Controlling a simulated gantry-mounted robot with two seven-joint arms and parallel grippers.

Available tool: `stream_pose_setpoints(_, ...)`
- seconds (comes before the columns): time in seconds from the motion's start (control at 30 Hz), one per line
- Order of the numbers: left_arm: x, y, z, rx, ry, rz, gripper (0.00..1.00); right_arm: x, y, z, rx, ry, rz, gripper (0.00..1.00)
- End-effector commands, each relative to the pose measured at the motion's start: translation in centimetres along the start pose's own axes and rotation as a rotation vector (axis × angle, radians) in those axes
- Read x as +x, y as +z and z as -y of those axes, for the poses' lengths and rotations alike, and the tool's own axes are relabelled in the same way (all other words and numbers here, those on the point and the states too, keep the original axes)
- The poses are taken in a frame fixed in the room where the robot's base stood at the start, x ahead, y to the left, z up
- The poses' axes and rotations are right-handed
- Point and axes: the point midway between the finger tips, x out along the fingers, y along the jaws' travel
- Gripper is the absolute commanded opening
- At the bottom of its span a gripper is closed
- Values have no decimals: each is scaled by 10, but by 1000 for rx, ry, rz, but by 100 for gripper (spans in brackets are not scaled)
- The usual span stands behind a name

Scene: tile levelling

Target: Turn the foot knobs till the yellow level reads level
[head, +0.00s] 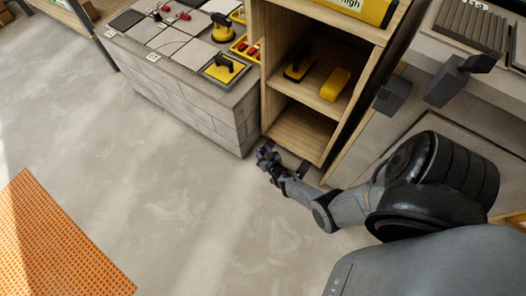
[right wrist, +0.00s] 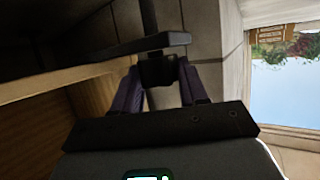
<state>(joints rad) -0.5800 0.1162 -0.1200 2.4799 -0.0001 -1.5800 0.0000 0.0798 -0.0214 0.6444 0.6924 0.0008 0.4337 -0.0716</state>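The yellow level (head: 362,8) lies on top of the wooden cabinet (head: 323,17), cut off by the top edge of the head view. The word "high" shows on its pale display; the rest of the reading is cut off. My right gripper (head: 265,155) is low at the cabinet's bottom front corner, near the floor. In the right wrist view its two fingers (right wrist: 160,80) are on either side of a dark foot knob (right wrist: 158,68) under a dark bracket, and seem to touch it. The other foot knobs are not clear to see. My left gripper is out of view.
A tiled block (head: 195,95) with tools and tiles on top stands close left of the cabinet. Yellow tools (head: 335,84) lie on the cabinet's shelf. An orange perforated mat (head: 55,245) lies on the floor at left. The floor between is clear.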

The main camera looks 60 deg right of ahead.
Motion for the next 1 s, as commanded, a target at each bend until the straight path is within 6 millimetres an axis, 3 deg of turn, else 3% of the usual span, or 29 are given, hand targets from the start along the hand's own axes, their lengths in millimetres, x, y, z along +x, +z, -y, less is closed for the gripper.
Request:
stream_pose_setpoints(0.1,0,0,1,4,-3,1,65,0,0,0,0,0,0,9)
stream_pose_setpoints(0.53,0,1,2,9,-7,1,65,1,-1,1,18,39,-1,9)
stream_pose_setpoints(1.0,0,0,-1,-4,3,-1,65,2,-1,3,133,312,1,9)
